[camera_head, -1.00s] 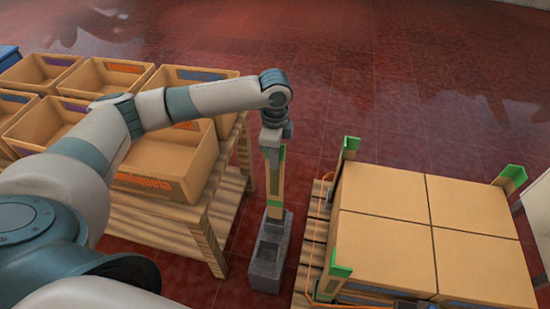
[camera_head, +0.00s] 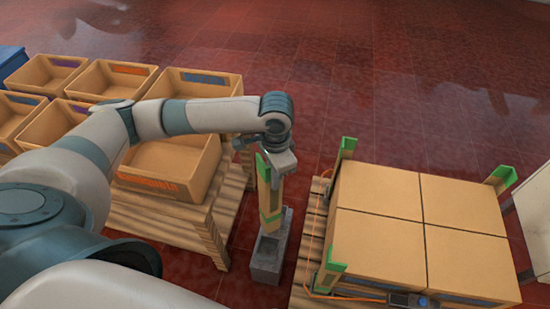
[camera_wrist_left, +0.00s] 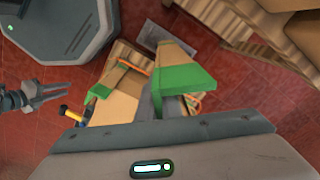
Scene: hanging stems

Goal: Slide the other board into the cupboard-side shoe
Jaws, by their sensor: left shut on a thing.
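My left gripper (camera_head: 276,158) is shut on the top of a tan board (camera_head: 272,192) with green ends, which hangs down nearly upright. The board's lower green end is at a grey block with a hollow top, the shoe (camera_head: 265,272), on the floor; I cannot tell whether it is inside or just over it. In the left wrist view the board's green end (camera_wrist_left: 185,78) shows beside the fingers, and part of the grey block (camera_wrist_left: 160,33) lies beyond. My right gripper (camera_wrist_left: 45,93) shows in the left wrist view, its fingers apart and empty.
Right of the shoe, a pallet (camera_head: 308,255) carries several cartons (camera_head: 380,185) with green-ended corner boards (camera_head: 346,148) and an orange strap. A wooden table (camera_head: 215,225) with open bins (camera_head: 160,170) stands close on the left. A pale cupboard edge (camera_head: 535,205) is at far right.

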